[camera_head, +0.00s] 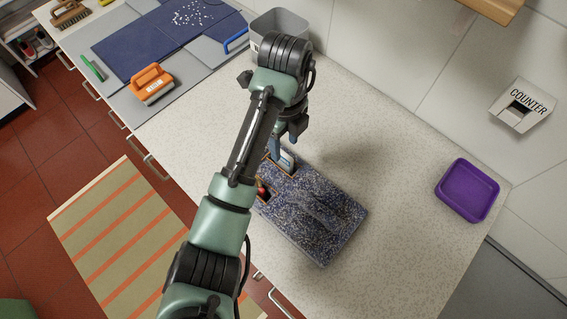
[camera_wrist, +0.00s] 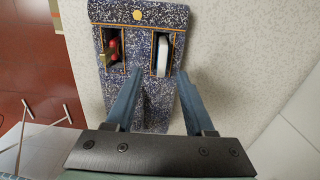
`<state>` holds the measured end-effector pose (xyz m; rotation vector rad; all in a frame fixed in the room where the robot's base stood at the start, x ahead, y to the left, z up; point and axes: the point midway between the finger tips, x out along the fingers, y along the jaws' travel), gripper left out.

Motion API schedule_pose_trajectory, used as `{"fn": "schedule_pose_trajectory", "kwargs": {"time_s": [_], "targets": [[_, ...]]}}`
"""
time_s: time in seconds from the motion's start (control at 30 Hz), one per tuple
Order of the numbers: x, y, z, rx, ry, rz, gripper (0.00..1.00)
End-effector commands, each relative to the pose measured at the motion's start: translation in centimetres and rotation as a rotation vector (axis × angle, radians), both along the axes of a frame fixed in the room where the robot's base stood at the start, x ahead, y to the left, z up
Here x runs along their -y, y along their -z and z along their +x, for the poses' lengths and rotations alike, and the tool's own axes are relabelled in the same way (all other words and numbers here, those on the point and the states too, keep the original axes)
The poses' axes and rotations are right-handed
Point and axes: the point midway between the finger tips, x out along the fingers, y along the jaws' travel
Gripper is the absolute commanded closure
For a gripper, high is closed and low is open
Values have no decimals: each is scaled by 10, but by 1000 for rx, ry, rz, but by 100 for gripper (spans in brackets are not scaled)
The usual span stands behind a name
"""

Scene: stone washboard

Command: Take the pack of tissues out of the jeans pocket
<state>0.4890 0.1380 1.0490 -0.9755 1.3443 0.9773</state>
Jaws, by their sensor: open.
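The jeans (camera_head: 325,222) are a dark blue speckled slab with orange stitching, lying on the counter; they also show in the wrist view (camera_wrist: 116,15). The white pack of tissues (camera_wrist: 162,52), with a bluish edge, sits in the right pocket opening in the wrist view. It shows partly in the head view (camera_head: 289,160) beside my finger. My gripper (camera_wrist: 160,74) is open, its two blue fingers apart on either side of the pack's lower end. Nothing is visibly held. In the head view my gripper (camera_head: 276,147) is over the pocket end; contact cannot be told.
The other pocket holds a red and yellowish object (camera_wrist: 113,48). A purple tray (camera_head: 468,190) stands at the right of the counter (camera_head: 390,170). A grey bin (camera_head: 280,20) and an orange-handled brush (camera_head: 151,83) are farther back. Counter between jeans and tray is clear.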

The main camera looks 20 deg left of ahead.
Motion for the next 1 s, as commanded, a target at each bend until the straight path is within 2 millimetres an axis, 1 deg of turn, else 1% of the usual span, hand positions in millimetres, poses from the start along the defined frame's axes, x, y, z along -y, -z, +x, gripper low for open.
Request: {"fn": "schedule_pose_trajectory", "kwargs": {"time_s": [0.23, 0.5, 0.63, 0.8, 0.87, 1.0], "targets": [[-2, 16, 0, -1, -3, 0, 46], [-4, 54, 3, 0, -3, 0, 46], [-4, 61, 3, 3, -2, 1, 46], [-4, 61, 3, 3, -2, 1, 46], [-4, 61, 3, 3, -2, 1, 55], [-4, 60, 3, 3, -2, 1, 80]]}}
